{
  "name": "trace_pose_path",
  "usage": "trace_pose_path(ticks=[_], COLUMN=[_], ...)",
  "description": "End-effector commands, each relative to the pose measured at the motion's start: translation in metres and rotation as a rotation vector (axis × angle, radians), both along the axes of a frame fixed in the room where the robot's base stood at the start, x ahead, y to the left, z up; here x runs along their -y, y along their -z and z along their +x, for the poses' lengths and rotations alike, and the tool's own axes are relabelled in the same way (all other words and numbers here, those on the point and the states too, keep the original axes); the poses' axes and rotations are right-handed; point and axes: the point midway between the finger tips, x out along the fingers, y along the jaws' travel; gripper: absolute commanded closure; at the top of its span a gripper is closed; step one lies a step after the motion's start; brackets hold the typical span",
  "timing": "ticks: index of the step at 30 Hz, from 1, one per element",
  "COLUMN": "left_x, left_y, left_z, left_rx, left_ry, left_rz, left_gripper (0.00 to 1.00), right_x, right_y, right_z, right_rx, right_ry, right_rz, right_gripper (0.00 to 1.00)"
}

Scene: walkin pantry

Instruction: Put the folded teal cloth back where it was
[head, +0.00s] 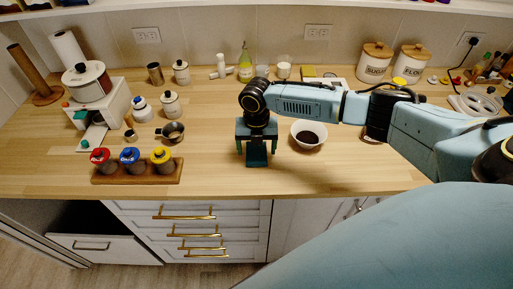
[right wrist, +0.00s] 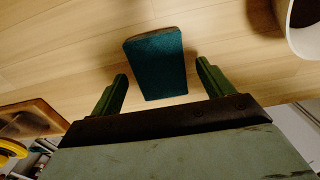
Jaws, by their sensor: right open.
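The folded teal cloth (right wrist: 157,68) lies on the wooden counter in the right wrist view, a dark teal rectangle. It also shows in the head view (head: 257,158), partly hidden behind my right gripper. My right gripper (head: 256,150) points down over the cloth near the counter's front middle. In the right wrist view my right gripper (right wrist: 162,72) has its two green fingers spread, one on each side of the cloth, with a visible gap on both sides. I cannot tell whether the fingertips touch the counter. My left gripper is not in view.
A white bowl (head: 296,127) with dark contents stands just right of my right gripper. A wooden rack (head: 136,178) with red, blue and yellow-lidded jars is to the left. Sugar (head: 375,62) and coffee (head: 411,64) canisters stand at the back right. Bare counter lies left of the gripper.

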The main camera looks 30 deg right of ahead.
Motion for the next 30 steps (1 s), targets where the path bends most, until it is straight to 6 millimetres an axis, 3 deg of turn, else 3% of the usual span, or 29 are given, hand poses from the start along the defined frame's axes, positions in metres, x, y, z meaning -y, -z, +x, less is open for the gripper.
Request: trace_pose_path(ticks=[15, 21, 30], left_x=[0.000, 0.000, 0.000], left_y=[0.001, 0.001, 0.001], left_z=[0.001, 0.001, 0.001], left_rx=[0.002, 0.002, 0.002], left_ry=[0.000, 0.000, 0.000], left_rz=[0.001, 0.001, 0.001], left_gripper=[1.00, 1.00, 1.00], right_x=[0.000, 0.000, 0.000], right_y=[-0.098, -0.113, -0.113], right_z=[0.001, 0.001, 0.001], right_rx=[0.004, 0.003, 0.002], right_ry=[0.000, -0.001, 0.000], right_rz=[0.001, 0.001, 0.001], right_gripper=[0.20, 0.20, 0.20])
